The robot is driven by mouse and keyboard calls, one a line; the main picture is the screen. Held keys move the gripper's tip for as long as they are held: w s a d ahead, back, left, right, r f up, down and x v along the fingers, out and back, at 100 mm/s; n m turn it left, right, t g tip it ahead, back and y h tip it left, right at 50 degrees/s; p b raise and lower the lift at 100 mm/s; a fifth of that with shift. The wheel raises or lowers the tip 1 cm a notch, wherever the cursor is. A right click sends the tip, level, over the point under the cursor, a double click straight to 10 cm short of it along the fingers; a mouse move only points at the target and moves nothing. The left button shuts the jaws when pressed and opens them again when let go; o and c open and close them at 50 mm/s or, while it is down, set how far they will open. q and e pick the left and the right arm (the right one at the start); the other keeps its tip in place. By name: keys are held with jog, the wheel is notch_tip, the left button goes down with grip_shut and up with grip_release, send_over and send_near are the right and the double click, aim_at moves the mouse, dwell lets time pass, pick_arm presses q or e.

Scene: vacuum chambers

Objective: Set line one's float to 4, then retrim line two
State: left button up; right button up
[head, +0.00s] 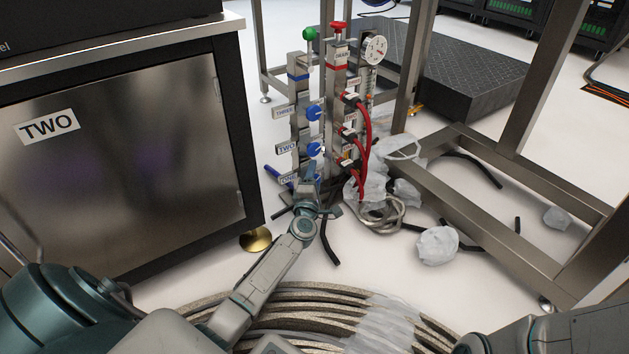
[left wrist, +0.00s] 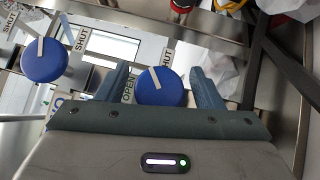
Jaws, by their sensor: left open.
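A blue-banded post (head: 298,75) carries labels THREE, TWO and ONE, with blue knobs beside THREE (head: 313,113) and TWO (head: 314,149). In the left wrist view my open fingers (left wrist: 162,84) stand either side of a blue knob (left wrist: 163,92) with a white pointer, between OPEN and SHUT labels. I cannot tell whether they touch it. Another blue knob (left wrist: 44,62) is at left. A round gauge (head: 375,49) tops the right post; float readings are too small.
A red-banded post (head: 336,78) with red hoses (head: 366,125) stands just right of the blue one. A cabinet marked TWO (head: 130,150) is at left. Crumpled plastic (head: 437,246) and black tubes lie on the floor. A metal frame (head: 490,230) closes the right side.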

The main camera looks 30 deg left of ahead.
pick_arm(q)
jog(key=shift+w, duration=0.2)
jog(key=shift+c, duration=0.2)
jog(key=c, duration=0.9)
jog(key=shift+s+r+n+t+y+b, duration=0.15)
jog(key=shift+n+t+y+b, duration=0.7)
jog(key=shift+n, duration=0.85)
jog(key=shift+c, duration=0.2)
jog(key=o, duration=1)
